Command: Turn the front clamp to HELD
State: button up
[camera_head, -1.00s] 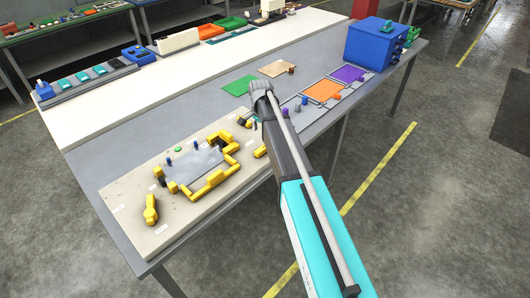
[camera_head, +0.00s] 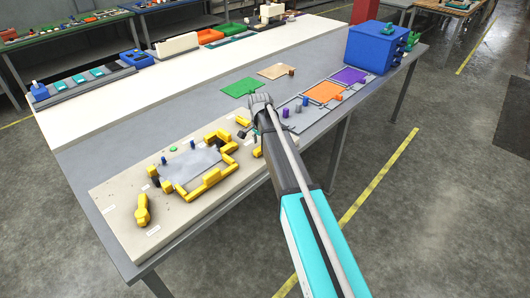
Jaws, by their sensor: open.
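A beige fixture board (camera_head: 115,222) lies at the table's near left end. It carries a grey plate (camera_head: 192,166) framed by several yellow blocks and clamps. A yellow clamp (camera_head: 142,210) stands alone at the board's near left corner, beside small white labels too small to read. I cannot tell for certain which yellow piece is the front clamp or which setting it has. My gripper (camera_head: 254,131) is at the board's far right end, apart from the yellow corner clamp. My own arm largely hides it and the parts around it. It is open, and no held thing shows.
A green mat (camera_head: 242,87) and a tan mat (camera_head: 277,71) lie behind my arm. A tray with orange (camera_head: 324,92) and purple (camera_head: 348,75) panels and small pegs is to the right. A blue box (camera_head: 375,46) stands at the far right.

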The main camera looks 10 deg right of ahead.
jog(key=shift+f+b, duration=1.05)
jog(key=shift+f, duration=0.3)
